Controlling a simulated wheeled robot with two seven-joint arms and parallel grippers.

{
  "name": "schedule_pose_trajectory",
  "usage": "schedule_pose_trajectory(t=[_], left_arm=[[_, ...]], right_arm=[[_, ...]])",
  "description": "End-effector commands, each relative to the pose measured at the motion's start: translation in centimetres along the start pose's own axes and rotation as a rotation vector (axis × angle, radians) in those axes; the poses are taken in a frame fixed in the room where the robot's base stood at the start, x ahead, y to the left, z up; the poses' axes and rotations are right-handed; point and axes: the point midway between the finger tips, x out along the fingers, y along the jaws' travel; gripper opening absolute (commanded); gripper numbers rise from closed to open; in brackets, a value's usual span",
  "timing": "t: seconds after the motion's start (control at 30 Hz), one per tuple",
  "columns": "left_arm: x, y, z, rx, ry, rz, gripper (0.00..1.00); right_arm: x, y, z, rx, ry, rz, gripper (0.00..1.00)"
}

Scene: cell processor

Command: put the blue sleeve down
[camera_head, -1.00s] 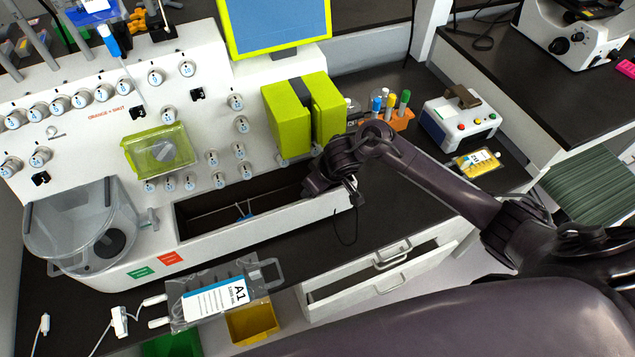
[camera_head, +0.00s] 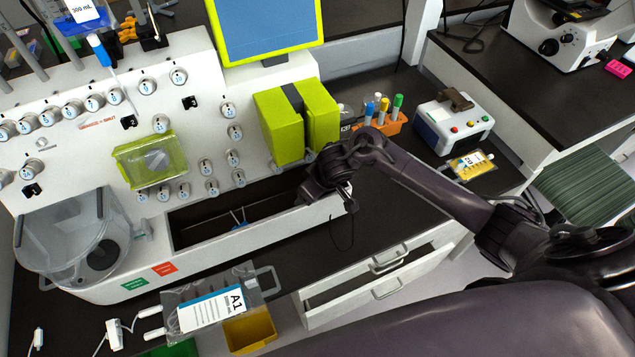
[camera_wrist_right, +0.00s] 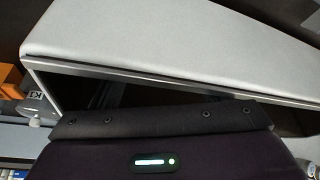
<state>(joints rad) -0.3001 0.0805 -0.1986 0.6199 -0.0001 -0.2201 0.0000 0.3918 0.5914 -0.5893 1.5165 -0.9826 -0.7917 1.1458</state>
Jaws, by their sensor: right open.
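A small blue piece (camera_head: 239,224) with thin pale lines lies in the dark trough (camera_head: 262,228) of the white cell processor; it is too small to tell whether it is the blue sleeve. My right gripper (camera_head: 326,188) is at the trough's right end, beside the lime-green block. It is open; its fingertips are hard to make out, and I see nothing held in it. In the right wrist view a pale wall (camera_wrist_right: 170,45) with a dark gap below it fills most of the picture. My left gripper is not in view.
A clear bag labelled A1 (camera_head: 207,312) hangs at the front edge. A clear tub (camera_head: 66,243) is at the left. An orange tube rack (camera_head: 388,124), a white box with buttons (camera_head: 455,126) and a yellow-labelled bag (camera_head: 468,164) are at the right. A white drawer (camera_head: 345,297) is open below.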

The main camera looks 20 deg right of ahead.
Motion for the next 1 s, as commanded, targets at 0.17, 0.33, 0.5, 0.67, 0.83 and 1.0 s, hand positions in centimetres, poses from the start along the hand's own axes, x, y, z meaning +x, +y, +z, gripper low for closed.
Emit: schedule_pose_trajectory(t=[0.17,0.33,0.5,0.67,0.83,1.0], left_arm=[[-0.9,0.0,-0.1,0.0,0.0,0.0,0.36],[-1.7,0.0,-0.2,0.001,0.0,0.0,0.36],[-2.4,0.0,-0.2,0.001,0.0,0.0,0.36],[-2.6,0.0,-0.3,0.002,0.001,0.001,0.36],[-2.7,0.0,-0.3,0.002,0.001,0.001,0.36],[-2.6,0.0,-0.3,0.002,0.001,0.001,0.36]], right_arm=[[-3.4,-0.1,-0.3,-0.005,0.003,-0.001,0.71],[-7.5,0.0,-0.4,-0.004,0.004,0.002,0.71],[-10.6,0.1,-0.4,-0.003,0.004,0.001,0.71],[-12.2,0.1,-0.3,-0.002,0.002,0.001,0.71],[-12.6,0.1,-0.3,0.0,0.002,0.002,0.71],[-12.6,0.1,-0.3,0.001,0.002,0.001,0.71]])
